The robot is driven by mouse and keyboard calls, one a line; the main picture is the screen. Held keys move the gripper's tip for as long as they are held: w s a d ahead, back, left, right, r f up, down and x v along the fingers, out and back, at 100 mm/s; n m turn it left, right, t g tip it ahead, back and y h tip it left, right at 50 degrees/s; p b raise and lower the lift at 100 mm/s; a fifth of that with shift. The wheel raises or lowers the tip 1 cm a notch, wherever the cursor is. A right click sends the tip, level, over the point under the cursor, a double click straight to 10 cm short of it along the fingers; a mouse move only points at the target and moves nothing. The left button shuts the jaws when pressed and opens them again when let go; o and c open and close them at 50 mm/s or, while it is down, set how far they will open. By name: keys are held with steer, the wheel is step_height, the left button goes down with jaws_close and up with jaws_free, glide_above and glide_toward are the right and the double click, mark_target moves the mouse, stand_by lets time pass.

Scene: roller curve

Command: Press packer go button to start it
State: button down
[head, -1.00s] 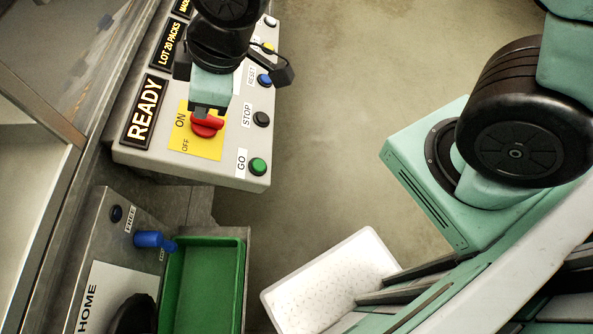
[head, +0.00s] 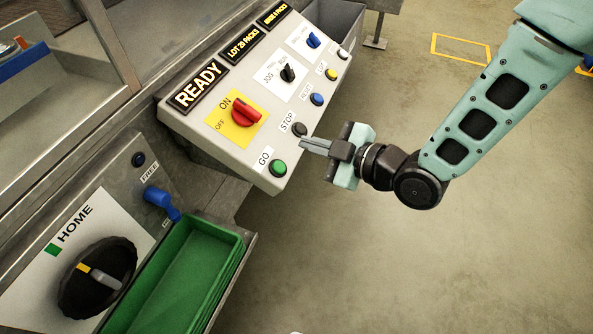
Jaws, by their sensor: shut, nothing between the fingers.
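The green GO button (head: 278,168) sits at the front corner of the grey control panel (head: 215,140) in the head view. The READY display (head: 198,85) is lit. The red ON/OFF switch (head: 247,112) is on a yellow plate. My gripper (head: 303,143) is shut and empty, reaching in from the right, with its fingertips near the dark STOP button (head: 299,129), above and right of the GO button. I cannot tell whether the fingertips touch the panel. The GO button is fully visible.
Blue RESET (head: 316,99) and yellow (head: 331,75) buttons lie farther along the panel edge. A dark handwheel (head: 97,277), a blue lever (head: 162,202) and a green tray (head: 170,285) are below left.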

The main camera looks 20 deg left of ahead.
mark_target(276, 161)
steer(key=shift+w+a+f+b, duration=0.1)
steer(key=shift+a+f+b, duration=0.75)
steer(key=shift+f, duration=0.4)
steer(key=shift+w+a+f+b, duration=0.1)
steer(key=shift+a+f+b, duration=0.6)
steer(key=shift+f+b, duration=0.45)
steer(key=shift+a+f+b, duration=0.75)
steer(key=shift+f, duration=0.65)
steer(key=shift+f, duration=0.1)
steer(key=shift+a+f+b, duration=0.2)
steer(key=shift+f+b, duration=0.05)
steer(key=shift+b, duration=0.3)
steer(key=shift+a+f+b, duration=0.2)
steer(key=shift+f+b, duration=0.2)
steer(key=shift+b, duration=0.1)
steer(key=shift+r, duration=0.1)
steer(key=shift+d+r+p, duration=0.4)
steer(key=shift+d+r, duration=0.05)
steer(key=shift+r, duration=0.2)
steer(key=shift+r, duration=0.1)
